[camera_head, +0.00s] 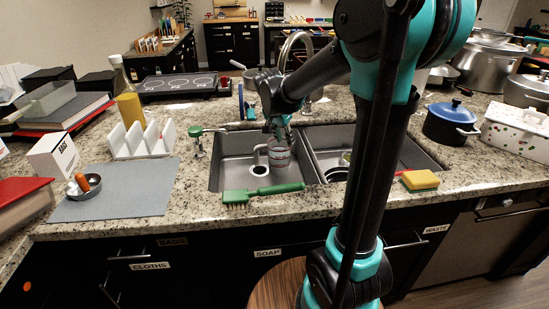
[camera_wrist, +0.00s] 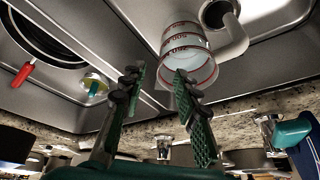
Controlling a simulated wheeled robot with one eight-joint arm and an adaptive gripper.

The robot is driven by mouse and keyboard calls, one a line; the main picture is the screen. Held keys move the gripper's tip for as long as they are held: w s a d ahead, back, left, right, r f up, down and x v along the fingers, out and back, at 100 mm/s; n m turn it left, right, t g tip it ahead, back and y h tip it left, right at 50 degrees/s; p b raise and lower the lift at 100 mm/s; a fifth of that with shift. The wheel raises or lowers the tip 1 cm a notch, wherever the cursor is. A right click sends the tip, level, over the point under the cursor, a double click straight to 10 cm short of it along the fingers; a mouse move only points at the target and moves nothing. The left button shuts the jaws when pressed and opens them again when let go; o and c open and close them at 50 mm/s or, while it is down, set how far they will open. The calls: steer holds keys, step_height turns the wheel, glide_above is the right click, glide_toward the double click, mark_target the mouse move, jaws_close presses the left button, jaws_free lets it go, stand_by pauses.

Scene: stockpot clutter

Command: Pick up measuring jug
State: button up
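The measuring jug (camera_head: 279,157) is a clear, whitish cup with red markings and a pale handle. It is in the left sink basin (camera_head: 226,160). In the wrist view the jug (camera_wrist: 188,55) is at the upper middle, its handle to the right. My gripper (camera_wrist: 159,76) is open, with nothing between its fingers. The right fingertip overlaps the jug's lower edge in the picture; I cannot tell if they touch. The left finger is left of the jug. In the head view my gripper (camera_head: 279,137) is just above the jug, and my arm hides part of the sink.
A green brush (camera_head: 264,192) lies on the sink's front edge. The tap (camera_head: 296,44) stands behind the sink. The right basin holds a dark round pan (camera_wrist: 48,38) and a red-handled item (camera_wrist: 23,75). A yellow sponge (camera_head: 419,180) and blue pot (camera_head: 451,122) are at the right.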

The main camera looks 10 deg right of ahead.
mark_target(287, 148)
steer(key=shift+w+x, duration=0.2)
steer(key=shift+x, duration=3.5)
jaws_close()
steer(key=shift+r, duration=0.1)
